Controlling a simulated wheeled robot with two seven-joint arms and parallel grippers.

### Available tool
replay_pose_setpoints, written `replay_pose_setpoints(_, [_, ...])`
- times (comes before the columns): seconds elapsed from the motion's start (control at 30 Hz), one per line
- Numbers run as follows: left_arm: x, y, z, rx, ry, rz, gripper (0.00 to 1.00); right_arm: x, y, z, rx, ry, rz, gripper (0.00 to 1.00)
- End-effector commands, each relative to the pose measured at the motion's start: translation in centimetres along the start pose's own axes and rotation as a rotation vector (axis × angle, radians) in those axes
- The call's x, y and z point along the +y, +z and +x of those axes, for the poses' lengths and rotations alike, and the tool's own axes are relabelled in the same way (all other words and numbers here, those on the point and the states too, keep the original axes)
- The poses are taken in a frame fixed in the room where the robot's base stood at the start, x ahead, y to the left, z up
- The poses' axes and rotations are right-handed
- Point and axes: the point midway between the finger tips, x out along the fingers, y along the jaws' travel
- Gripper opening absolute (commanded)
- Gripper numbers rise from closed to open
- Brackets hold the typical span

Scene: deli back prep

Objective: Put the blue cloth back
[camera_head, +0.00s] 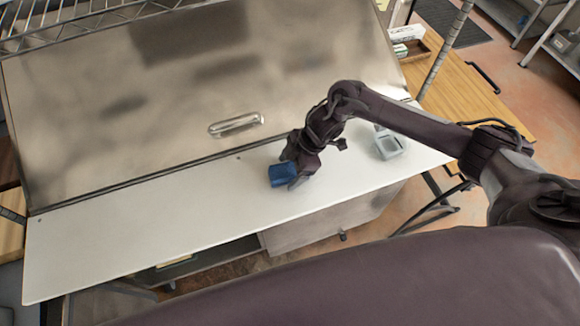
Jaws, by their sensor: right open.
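The blue cloth (281,174), a small folded block, is at the middle of the white counter (150,230). My right gripper (295,180) is at the cloth's right side, close against it and pointing down to the counter. Its jaws are open, and the cloth hides part of the fingers. I cannot tell whether the fingers touch the cloth or whether it rests fully on the counter. My left gripper is not in view.
A large steel lid with a handle (235,124) rises along the counter's back edge. A wire shelf (80,18) is at the upper left. A wooden table (465,90) with a box (408,38) is at the right. The counter's left part is clear.

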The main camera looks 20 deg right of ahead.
Motion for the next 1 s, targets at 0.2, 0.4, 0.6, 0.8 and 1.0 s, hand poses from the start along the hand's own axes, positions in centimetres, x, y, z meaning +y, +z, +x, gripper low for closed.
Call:
replay_pose_setpoints(0.2, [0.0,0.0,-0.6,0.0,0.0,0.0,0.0,0.0,0.0,-0.6,0.0,0.0,0.0,0.75])
replay_pose_setpoints(0.4, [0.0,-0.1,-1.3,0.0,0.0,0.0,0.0,0.0,-0.1,-1.5,-0.001,0.0,0.0,0.75])
replay_pose_setpoints(0.6, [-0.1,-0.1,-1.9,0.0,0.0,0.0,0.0,0.0,-0.1,-2.3,0.0,0.0,0.0,0.75])
replay_pose_setpoints(0.8, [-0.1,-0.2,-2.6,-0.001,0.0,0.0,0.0,0.0,-0.1,-3.1,0.0,0.0,0.0,0.75])
replay_pose_setpoints(1.0, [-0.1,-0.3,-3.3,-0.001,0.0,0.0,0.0,0.0,-0.1,-3.9,0.0,0.0,0.001,0.75])
